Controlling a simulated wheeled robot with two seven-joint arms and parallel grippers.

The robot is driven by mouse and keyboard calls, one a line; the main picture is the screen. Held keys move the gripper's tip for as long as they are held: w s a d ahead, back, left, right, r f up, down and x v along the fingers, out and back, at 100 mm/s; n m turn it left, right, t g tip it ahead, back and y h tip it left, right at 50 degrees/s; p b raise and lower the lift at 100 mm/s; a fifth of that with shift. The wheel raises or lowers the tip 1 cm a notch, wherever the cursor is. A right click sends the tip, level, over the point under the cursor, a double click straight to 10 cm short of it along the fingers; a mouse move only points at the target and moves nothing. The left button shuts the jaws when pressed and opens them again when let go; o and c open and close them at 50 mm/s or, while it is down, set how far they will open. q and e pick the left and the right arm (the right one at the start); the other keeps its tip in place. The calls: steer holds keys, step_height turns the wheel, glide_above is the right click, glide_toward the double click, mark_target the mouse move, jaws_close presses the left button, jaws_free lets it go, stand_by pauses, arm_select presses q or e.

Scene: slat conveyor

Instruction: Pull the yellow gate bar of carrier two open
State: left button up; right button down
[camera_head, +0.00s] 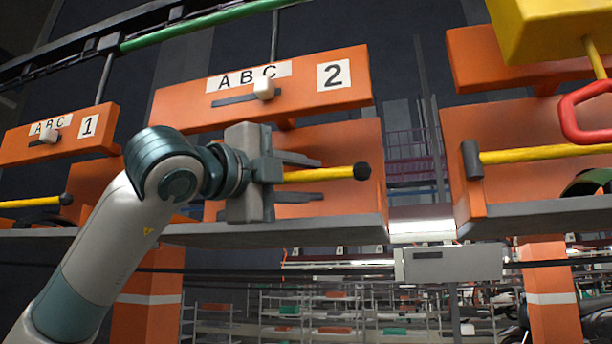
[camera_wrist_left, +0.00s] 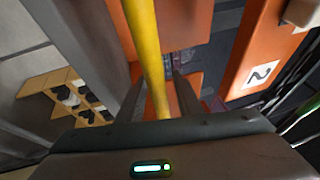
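Carrier two (camera_head: 340,120) is an orange hanging carrier marked with a white "2" plate, in the middle of the head view. Its yellow gate bar (camera_head: 325,174) runs level across the front and ends in a black knob (camera_head: 362,171) at the right. My left gripper (camera_head: 302,177) is at the bar, with one finger above it and one below. In the left wrist view the yellow bar (camera_wrist_left: 148,50) passes between the two open fingers (camera_wrist_left: 158,100), with gaps showing beside it. The bar's left part is hidden behind the gripper. My right gripper is not visible.
Carrier one (camera_head: 60,135) hangs at the left with its own yellow bar (camera_head: 35,201). Another orange carrier (camera_head: 520,190) with a yellow bar and a red handle (camera_head: 580,112) is at the right. A grey shelf edge (camera_head: 290,230) lies under carrier two.

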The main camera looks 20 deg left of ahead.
arm_select(q)
jaws_close()
steer(key=shift+s+f, duration=0.1)
steer(key=shift+s, duration=0.05)
